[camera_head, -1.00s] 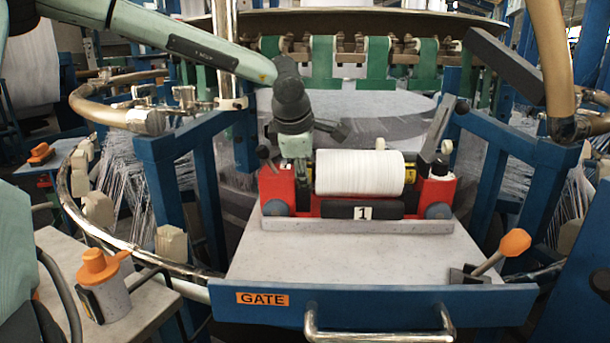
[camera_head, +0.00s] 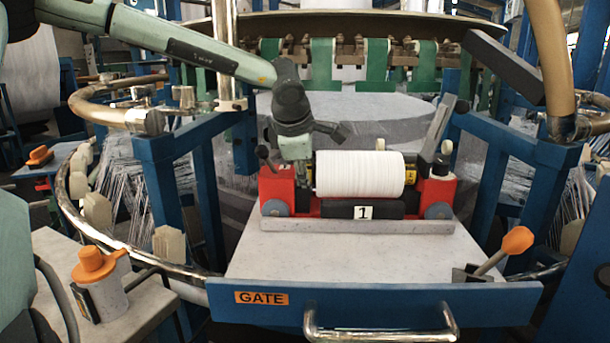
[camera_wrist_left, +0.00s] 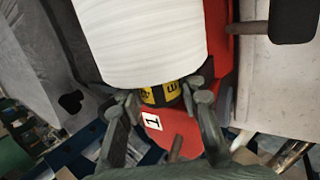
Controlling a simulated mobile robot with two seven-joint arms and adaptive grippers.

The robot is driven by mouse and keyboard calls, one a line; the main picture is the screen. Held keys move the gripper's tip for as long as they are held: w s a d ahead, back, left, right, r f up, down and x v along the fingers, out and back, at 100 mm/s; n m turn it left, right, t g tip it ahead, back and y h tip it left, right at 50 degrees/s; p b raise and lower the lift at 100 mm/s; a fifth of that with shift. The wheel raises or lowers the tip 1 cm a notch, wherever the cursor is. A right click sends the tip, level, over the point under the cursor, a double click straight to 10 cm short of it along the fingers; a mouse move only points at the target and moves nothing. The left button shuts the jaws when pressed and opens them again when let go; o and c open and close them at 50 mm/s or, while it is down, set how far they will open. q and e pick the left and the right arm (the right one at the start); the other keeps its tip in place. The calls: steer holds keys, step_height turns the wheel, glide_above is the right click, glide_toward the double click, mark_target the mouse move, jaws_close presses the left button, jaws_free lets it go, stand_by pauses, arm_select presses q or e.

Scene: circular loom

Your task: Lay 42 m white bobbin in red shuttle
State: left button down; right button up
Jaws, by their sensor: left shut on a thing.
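The white bobbin (camera_head: 360,174) lies level in the red shuttle (camera_head: 435,189), between the shuttle's two raised red ends. The shuttle carries a label "1" and sits behind the low ledge of the gate shelf. My left gripper (camera_head: 303,182) is at the bobbin's left end. In the left wrist view my left gripper (camera_wrist_left: 160,98) is shut on the bobbin's dark end with yellow markings, and the white winding (camera_wrist_left: 145,40) extends beyond it. The fingers hide part of that end and the shuttle's left side. My right gripper is not in view.
The grey gate shelf (camera_head: 350,262) is clear in front of the shuttle. An orange-knobbed lever (camera_head: 515,241) stands at its right. Blue posts (camera_head: 165,195) flank the opening. An orange-capped container (camera_head: 98,280) stands on a side table at the left.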

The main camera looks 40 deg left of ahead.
mark_target(304, 191)
arm_select(q)
steer(key=shift+s+d+f+g+b, duration=0.15)
steer(key=shift+s+f+b, duration=0.15)
steer(key=shift+f, duration=0.35)
steer(key=shift+s+d+f+g+b, duration=0.15)
steer(key=shift+s+f, duration=0.1)
steer(key=shift+f, duration=0.4)
steer(key=shift+a, duration=0.1)
steer(key=c, duration=1)
jaws_free()
steer(key=shift+w+f, duration=0.15)
steer(key=shift+f, duration=0.15)
steer(key=v, duration=0.8)
steer(key=w+v, duration=0.1)
steer(key=v, duration=0.4)
steer(key=shift+a+r, duration=0.4)
steer(key=shift+r, duration=0.05)
